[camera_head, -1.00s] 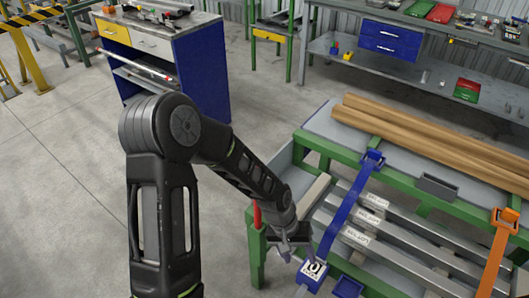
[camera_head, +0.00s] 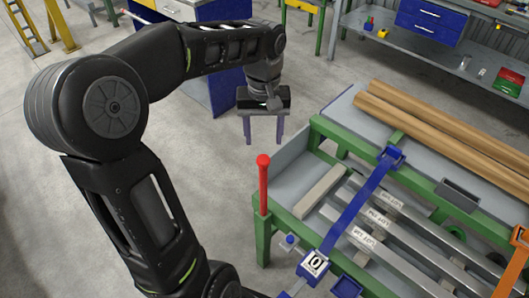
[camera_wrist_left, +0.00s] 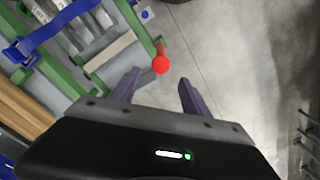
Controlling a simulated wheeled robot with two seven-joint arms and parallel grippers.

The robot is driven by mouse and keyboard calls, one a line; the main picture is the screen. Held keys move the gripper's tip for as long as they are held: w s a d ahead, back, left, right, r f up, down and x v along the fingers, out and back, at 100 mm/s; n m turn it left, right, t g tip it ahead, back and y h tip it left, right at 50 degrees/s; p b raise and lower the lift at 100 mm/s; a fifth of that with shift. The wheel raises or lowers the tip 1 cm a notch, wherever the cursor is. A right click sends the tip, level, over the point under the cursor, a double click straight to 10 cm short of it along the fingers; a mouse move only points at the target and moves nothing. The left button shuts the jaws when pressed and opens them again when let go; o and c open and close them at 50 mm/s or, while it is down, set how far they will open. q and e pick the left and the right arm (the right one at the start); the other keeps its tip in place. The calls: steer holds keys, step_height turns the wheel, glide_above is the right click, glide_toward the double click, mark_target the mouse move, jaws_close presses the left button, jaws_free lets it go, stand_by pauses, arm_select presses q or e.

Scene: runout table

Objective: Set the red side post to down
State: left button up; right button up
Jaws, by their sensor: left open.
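The red side post (camera_head: 263,185) stands upright at the near left corner of the green-framed runout table (camera_head: 317,134), its knob on top. In the left wrist view the red post (camera_wrist_left: 161,63) shows end-on, just beyond the fingertips and between their lines. My left gripper (camera_head: 264,141) is open and empty, pointing down, beyond the post and clear of the table's left side. Its two fingers also show apart in the left wrist view (camera_wrist_left: 158,82). My right gripper is not in view.
A blue strap-like arm (camera_head: 352,208) crosses the table over grey metal bars (camera_head: 387,224). Brown beams (camera_head: 440,128) lie along the back. An orange arm (camera_head: 514,268) is at the right. Floor left of the table is open.

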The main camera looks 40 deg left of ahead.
mark_target(263, 159)
arm_select(q)
step_height(263, 159, down, 7)
steer(key=shift+s+f+p, duration=0.15)
steer(key=shift+p, duration=0.25)
steer(key=shift+c, duration=0.5)
jaws_close()
stand_by(0.9)
